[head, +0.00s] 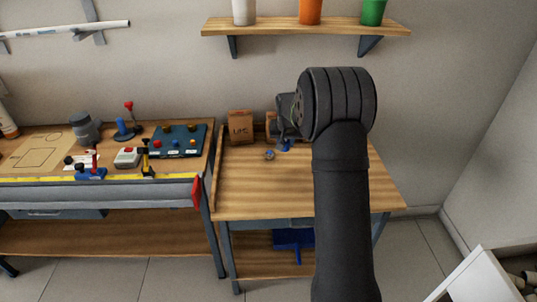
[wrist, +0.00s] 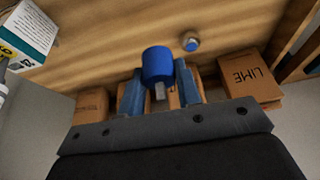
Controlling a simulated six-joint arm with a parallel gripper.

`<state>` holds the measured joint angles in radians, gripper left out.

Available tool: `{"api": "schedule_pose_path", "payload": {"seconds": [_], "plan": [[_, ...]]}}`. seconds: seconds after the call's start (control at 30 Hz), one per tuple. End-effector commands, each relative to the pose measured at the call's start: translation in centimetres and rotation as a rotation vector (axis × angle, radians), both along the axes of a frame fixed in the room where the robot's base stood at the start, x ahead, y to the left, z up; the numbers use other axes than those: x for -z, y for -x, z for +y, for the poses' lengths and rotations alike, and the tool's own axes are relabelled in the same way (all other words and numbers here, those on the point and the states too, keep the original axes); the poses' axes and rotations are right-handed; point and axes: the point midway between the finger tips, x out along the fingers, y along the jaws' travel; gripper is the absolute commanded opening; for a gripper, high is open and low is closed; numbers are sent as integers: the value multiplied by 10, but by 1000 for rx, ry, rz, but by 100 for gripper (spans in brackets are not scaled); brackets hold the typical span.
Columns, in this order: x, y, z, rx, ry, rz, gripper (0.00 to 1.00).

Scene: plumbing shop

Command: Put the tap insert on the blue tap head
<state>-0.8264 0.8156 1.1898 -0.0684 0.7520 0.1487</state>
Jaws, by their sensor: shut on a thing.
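The blue tap head (wrist: 191,43) is a small metal ring with a blue centre on the wooden bench, to the right of the held piece in the wrist view. It also shows in the head view (head: 269,155), left of my gripper (head: 285,145). The held piece and the tap head are apart. In the head view my arm hides part of the bench.
A brown LIME box (wrist: 249,76) stands at the back of the bench, with another brown box (wrist: 91,104) further left in the wrist view. A white and green carton (wrist: 30,32) is at the left edge there. The front of the bench (head: 260,195) is clear.

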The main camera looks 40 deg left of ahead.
Motion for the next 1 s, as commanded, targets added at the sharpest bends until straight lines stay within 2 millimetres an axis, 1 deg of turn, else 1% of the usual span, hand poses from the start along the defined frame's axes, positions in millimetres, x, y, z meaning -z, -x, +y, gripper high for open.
{"api": "schedule_pose_path", "payload": {"seconds": [0.03,0.13,0.23,0.33,0.47,0.8,0.9,1.0], "plan": [[-2,-19,0,-7,-2,-1,9],[-8,-45,1,-30,-5,-1,9],[-12,-63,1,-51,-7,-2,9],[-13,-73,1,-64,-8,0,9],[-6,-73,13,-73,-9,0,9],[40,-49,85,-74,-8,-1,9],[48,-44,100,-73,-9,-2,9],[54,-42,108,-71,-9,-1,9]]}}
